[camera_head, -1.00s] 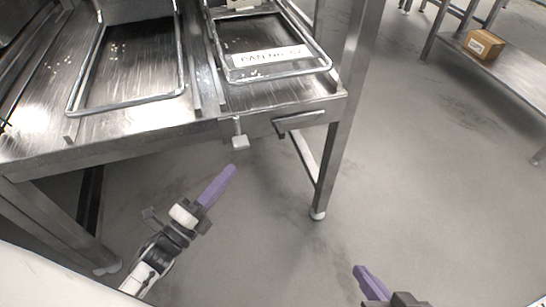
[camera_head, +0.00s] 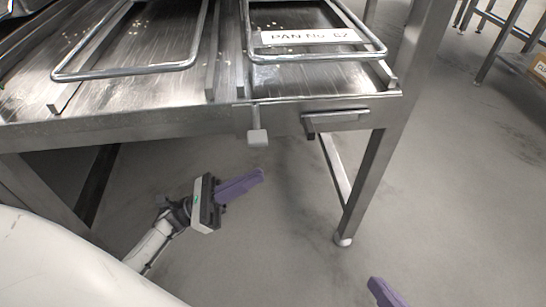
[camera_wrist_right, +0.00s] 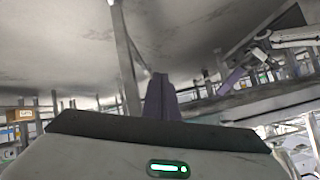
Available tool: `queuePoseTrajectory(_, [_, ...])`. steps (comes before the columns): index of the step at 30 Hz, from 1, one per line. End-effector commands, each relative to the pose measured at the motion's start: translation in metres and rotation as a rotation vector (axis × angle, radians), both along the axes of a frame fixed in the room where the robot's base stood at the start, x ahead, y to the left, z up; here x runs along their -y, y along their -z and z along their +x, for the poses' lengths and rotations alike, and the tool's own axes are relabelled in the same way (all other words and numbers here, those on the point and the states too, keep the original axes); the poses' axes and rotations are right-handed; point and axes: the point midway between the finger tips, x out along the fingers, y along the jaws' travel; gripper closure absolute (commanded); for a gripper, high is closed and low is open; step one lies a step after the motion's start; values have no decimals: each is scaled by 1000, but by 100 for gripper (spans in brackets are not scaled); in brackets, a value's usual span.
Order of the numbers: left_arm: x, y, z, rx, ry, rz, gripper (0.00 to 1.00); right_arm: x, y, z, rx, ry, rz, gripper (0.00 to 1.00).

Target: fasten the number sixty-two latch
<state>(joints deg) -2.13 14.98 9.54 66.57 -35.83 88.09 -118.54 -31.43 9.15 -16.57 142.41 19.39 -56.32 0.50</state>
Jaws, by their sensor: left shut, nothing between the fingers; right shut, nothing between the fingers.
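A small latch (camera_head: 257,137) with a pale square tab hangs from the front edge of the steel table, below the pan frame with the label "PAN No 62" (camera_head: 310,36). A grey bar-shaped handle (camera_head: 337,119) sits on the table front to the right of the latch. My left gripper (camera_head: 258,176) is shut and empty, below and apart from the latch. My right gripper (camera_head: 385,292) is shut at the bottom edge of the head view, with only its purple fingertip showing. Its shut purple fingers (camera_wrist_right: 161,97) also show in the right wrist view.
The steel table (camera_head: 120,131) holds another wire pan frame (camera_head: 130,73) at left, with scattered grains. A table leg (camera_head: 367,190) stands right of the latch. A cardboard box (camera_head: 538,68) is at the far right. The floor in front is clear.

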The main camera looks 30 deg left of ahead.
Motion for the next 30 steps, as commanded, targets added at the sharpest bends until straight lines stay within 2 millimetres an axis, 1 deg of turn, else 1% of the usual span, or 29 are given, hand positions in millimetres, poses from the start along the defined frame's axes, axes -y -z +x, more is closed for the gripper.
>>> queuePoseTrajectory(5, [21,-19,14,5,1,-4,100,1,1,0,-8,1,-12,100])
queuePoseTrajectory(14, [65,-54,43,5,1,-4,100,4,4,0,-15,3,-26,100])
queuePoseTrajectory(16, [67,-66,45,5,1,-2,100,4,3,0,-17,3,-31,100])
queuePoseTrajectory(18, [69,-75,45,3,1,-1,100,5,6,0,-23,3,-40,100])
queuePoseTrajectory(21, [70,-85,47,2,1,-1,100,6,11,-1,-34,3,-48,100])
queuePoseTrajectory(25, [71,-90,47,-1,1,-2,100,7,12,-1,-37,3,-51,100])
queuePoseTrajectory(30, [71,-92,48,-1,1,-2,100,7,12,-1,-37,3,-52,100])
